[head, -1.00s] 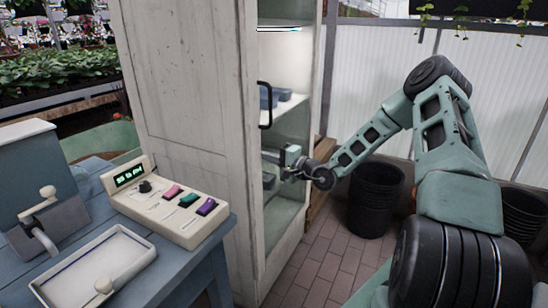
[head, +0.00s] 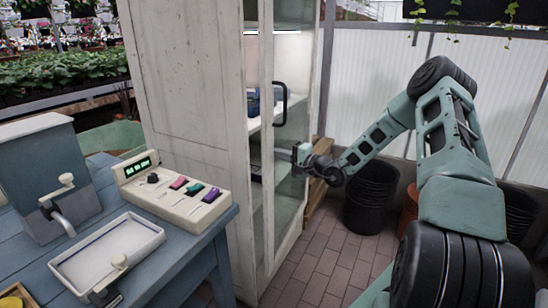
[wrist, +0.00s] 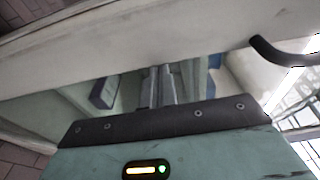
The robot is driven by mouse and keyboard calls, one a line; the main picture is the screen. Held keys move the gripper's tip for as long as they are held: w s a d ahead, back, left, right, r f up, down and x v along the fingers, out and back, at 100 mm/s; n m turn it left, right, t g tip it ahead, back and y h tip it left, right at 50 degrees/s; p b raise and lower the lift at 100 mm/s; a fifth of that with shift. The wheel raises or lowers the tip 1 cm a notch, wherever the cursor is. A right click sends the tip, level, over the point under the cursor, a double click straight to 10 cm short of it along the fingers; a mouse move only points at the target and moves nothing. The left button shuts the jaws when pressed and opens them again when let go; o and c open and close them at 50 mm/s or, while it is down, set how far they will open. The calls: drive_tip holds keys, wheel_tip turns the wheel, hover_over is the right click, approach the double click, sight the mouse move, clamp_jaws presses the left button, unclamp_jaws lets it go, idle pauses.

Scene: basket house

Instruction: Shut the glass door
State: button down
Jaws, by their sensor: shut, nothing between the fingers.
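The glass door (head: 288,185) has a white frame and stands ajar on the tall white cabinet (head: 185,110). A narrow gap shows between the cabinet's front post and the door's left stile. The black handle (head: 284,103) is on that stile, and it shows at the right in the wrist view (wrist: 275,52). My gripper (head: 300,154) is shut and empty on the outer side of the door, right of the handle and lower. In the wrist view its fingertips (wrist: 163,70) are close to the white stile (wrist: 160,48); I cannot tell whether they touch.
A blue table with a control panel (head: 170,190), a white tray (head: 105,250) and a blue box with a crank (head: 45,170) stands at left. Black pots (head: 372,200) stand behind my arm. The brick floor (head: 320,265) before the cabinet is clear.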

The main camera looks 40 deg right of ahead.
sight(271, 157)
drive_tip(key=a, duration=0.2)
drive_tip(key=a+y, duration=0.1)
drive_tip(key=shift+s+f, duration=0.2)
drive_tip(key=shift+s, duration=0.1)
drive_tip(key=s+a+r, duration=0.2)
drive_tip(key=s+a, duration=0.3)
drive_tip(key=a, duration=0.1)
drive_tip(key=s+d+r+m+g+y+p, duration=0.1)
drive_tip(key=s+d+r+m+y+p, duration=0.1)
drive_tip(key=s+d+r+m+p, duration=0.55)
drive_tip(key=s+d+r+m+g+y+p, duration=0.1)
drive_tip(key=s+d+r+m+y+p, duration=0.15)
drive_tip(key=s+d+r+m, duration=0.55)
drive_tip(key=shift+n+h, duration=0.35)
drive_tip(key=shift+h, duration=0.1)
drive_tip(key=x, duration=0.6)
drive_tip(key=r+p+x, duration=0.1)
drive_tip(key=x, duration=0.5)
drive_tip(key=p+x, duration=0.1)
drive_tip(key=x, duration=0.5)
drive_tip(key=shift+a+r, duration=0.3)
drive_tip(key=shift+a, duration=0.15)
